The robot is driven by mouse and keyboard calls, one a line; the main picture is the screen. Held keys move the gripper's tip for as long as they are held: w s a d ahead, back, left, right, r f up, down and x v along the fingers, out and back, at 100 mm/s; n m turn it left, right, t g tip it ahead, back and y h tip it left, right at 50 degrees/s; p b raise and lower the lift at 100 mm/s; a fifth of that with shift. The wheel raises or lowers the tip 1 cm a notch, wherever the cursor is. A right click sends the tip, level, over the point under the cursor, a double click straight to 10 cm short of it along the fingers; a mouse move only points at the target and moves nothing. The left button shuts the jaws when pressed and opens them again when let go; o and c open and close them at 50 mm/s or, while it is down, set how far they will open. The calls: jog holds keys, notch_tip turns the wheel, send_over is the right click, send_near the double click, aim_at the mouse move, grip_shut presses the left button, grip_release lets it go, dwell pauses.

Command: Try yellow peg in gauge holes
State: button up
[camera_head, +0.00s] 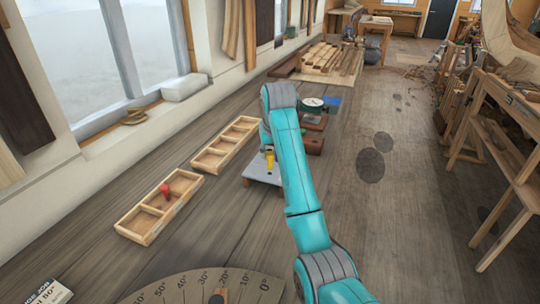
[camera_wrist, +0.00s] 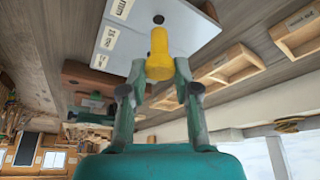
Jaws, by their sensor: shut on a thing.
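My gripper (camera_wrist: 160,72) is shut on the yellow peg (camera_wrist: 158,55), which sticks out past the fingertips in the wrist view. The peg also shows in the head view (camera_head: 269,161), beside my arm and over the grey gauge plate (camera_head: 256,175). In the wrist view the gauge plate (camera_wrist: 190,32) carries white labels and one dark round hole (camera_wrist: 158,19) just beyond the peg's end. The peg looks outside that hole; the gap between them is hard to judge. My arm hides part of the plate and most of the gripper in the head view.
A wooden tray (camera_head: 146,240) with a red peg (camera_head: 165,190) stands left of the plate. Another divided wooden tray (camera_head: 201,168) lies behind it. A round dial (camera_head: 313,102) and reddish-brown blocks (camera_head: 314,145) are right of my arm.

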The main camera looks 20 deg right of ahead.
jog(key=shift+r, duration=0.45)
jog(key=shift+f, duration=0.15)
jog(key=shift+f, duration=0.9)
jog(key=shift+f, duration=0.5)
dwell(0.4)
jog(key=shift+r, duration=0.1)
jog(key=shift+r, duration=1.45)
